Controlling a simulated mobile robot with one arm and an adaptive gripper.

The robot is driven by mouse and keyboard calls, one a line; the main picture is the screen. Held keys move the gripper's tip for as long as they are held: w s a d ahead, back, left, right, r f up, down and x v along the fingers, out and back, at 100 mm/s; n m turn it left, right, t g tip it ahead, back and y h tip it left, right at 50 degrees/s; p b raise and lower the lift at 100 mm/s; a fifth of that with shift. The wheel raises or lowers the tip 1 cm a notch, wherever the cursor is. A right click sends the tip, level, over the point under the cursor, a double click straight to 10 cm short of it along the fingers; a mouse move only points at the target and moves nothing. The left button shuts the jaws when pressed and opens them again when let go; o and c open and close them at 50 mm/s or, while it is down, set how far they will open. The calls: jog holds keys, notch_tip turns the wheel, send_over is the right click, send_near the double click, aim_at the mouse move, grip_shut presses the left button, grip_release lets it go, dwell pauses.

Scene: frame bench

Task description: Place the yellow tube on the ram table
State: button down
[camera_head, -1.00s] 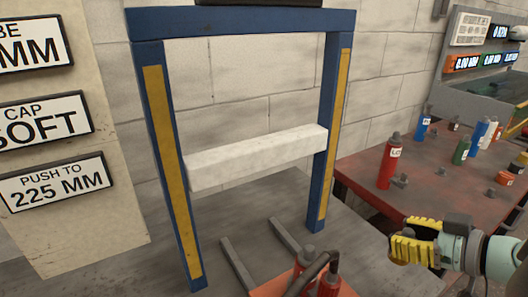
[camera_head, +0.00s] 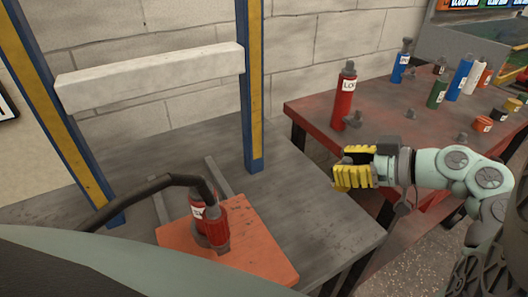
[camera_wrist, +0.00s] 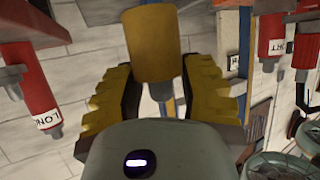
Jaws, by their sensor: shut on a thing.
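The yellow tube (camera_wrist: 153,45) shows in the wrist view, a plain cylinder between the two ribbed yellow fingers. My gripper (camera_head: 345,165) is shut on it. In the head view I cannot tell the tube apart from the yellow fingers. The gripper is in front of the red bench, to the right of the press frame.
The blue and yellow press frame (camera_head: 255,90) has a white crossbeam (camera_head: 150,78) above the plate. A tall red cylinder (camera_head: 344,100) stands on the red bench (camera_head: 395,125) behind the gripper. Several coloured cylinders and grey fittings stand further right. The grey bench (camera_head: 325,215) is clear beside the plate.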

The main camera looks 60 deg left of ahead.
notch_tip(320, 180, down, 8)
jog(key=shift+r+b, duration=0.2)
jog(key=shift+b, duration=0.35)
jog(key=shift+f, duration=0.1)
jog(key=shift+f+b, duration=0.15)
jog(key=shift+b, duration=0.15)
jog(key=c, duration=0.5)
grip_release()
jog(key=shift+c, duration=0.2)
jog(key=shift+r+p, duration=0.25)
jog(key=shift+p, duration=0.05)
jog(key=shift+w+d, duration=0.15)
jog(key=shift+d, duration=0.1)
jog(key=v, duration=1.1)
jog(key=shift+d+r, duration=0.25)
